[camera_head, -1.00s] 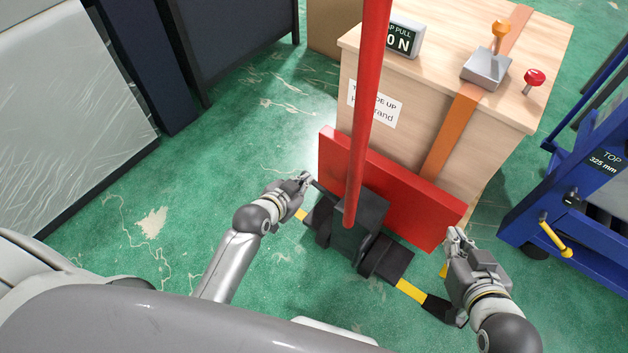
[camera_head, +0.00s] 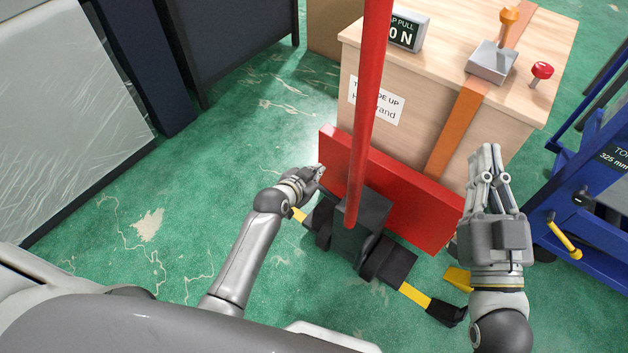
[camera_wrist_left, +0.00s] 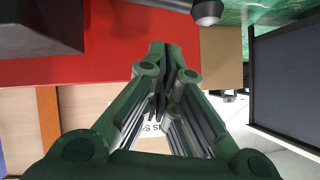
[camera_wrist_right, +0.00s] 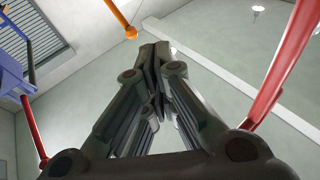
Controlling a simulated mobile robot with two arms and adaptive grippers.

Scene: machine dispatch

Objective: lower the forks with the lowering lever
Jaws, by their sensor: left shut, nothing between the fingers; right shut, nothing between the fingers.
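A red truck has an upright red pole (camera_head: 368,100), a red plate (camera_head: 410,205) and a black base (camera_head: 360,230) with yellow-marked parts. I cannot tell for sure which part is the lowering lever. A dark rod with a rounded grey end (camera_wrist_left: 207,12) shows at the top of the left wrist view. The forks are not clearly visible. My left gripper (camera_head: 320,170) is shut and empty, just left of the red plate; it also shows in the left wrist view (camera_wrist_left: 165,50). My right gripper (camera_head: 487,150) is shut and empty, raised before the crate's right side, fingers pointing up.
A wooden crate (camera_head: 400,85) with an orange strap stands behind the plate. On it are a display (camera_head: 408,32), a grey box with an orange-knobbed stick (camera_head: 492,62) and a red knob (camera_head: 542,70). A blue frame (camera_head: 570,190) with a yellow handle (camera_head: 565,238) stands right. Green floor is clear at left.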

